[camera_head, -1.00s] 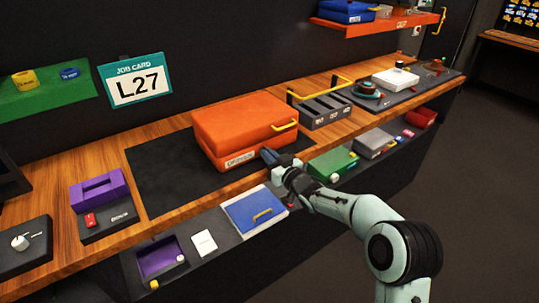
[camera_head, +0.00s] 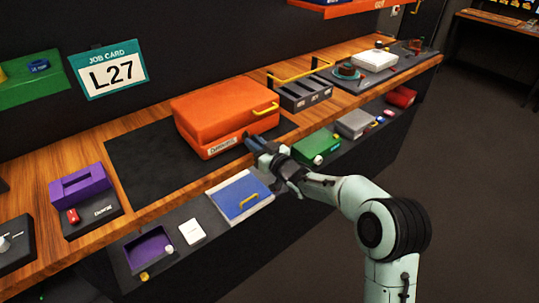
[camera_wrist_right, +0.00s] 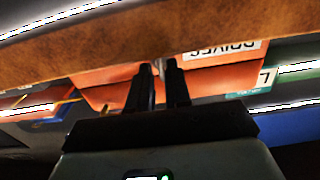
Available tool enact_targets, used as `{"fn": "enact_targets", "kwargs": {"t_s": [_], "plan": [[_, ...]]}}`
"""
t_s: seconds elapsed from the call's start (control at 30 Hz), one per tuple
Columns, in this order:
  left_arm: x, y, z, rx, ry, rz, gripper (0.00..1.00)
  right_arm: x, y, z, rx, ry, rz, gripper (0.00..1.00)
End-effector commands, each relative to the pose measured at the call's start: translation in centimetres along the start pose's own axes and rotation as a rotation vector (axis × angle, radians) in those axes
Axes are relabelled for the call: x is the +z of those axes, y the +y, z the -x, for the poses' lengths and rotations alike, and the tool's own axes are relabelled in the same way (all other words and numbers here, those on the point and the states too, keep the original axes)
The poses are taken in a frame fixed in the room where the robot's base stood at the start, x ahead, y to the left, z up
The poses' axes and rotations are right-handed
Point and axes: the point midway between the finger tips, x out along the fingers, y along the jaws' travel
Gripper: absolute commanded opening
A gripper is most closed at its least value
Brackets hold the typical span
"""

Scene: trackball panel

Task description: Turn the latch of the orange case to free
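The closed orange case (camera_head: 215,106) lies on a dark mat on the bench, with a white label and a yellow handle on its front side. My right gripper (camera_head: 248,139) is at the case's front face, just right of the label. In the right wrist view, the two dark fingers of my right gripper (camera_wrist_right: 160,72) point at the orange case (camera_wrist_right: 105,78), a narrow gap apart. A small grey piece, perhaps the latch (camera_wrist_right: 159,68), shows between the fingertips. Whether they grip it is unclear. The latch is hidden in the head view. My left gripper is out of view.
A grey slotted box (camera_head: 305,94) with a yellow bar stands right of the case. A purple box (camera_head: 80,186) stands at left. Below the bench edge, a shelf holds a blue lid (camera_head: 240,196) and a green box (camera_head: 317,145). The mat left of the case is clear.

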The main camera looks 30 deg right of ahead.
Motion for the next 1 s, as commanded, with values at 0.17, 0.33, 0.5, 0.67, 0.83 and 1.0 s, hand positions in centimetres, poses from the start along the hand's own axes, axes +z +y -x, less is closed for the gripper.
{"fn": "enact_targets", "kwargs": {"t_s": [0.17, 0.33, 0.5, 0.67, 0.83, 1.0], "plan": [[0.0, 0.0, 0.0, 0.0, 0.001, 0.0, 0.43, -0.1, 0.1, 3.9, 0.003, -0.002, 0.001, 0.18], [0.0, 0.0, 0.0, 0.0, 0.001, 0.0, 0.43, 0.0, 0.1, 7.7, 0.004, -0.002, 0.0, 0.18], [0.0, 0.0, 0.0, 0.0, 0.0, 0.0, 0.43, 0.0, 0.1, 10.5, 0.004, -0.003, -0.001, 0.18], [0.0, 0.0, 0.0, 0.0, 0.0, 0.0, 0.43, 0.0, 0.0, 11.7, 0.001, -0.001, -0.001, 0.18], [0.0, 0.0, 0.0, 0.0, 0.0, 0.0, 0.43, 0.1, 0.0, 11.9, 0.001, -0.002, -0.001, 0.18], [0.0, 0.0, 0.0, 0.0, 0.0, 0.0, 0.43, 0.1, 0.0, 11.9, 0.001, -0.001, -0.002, 0.18]]}}
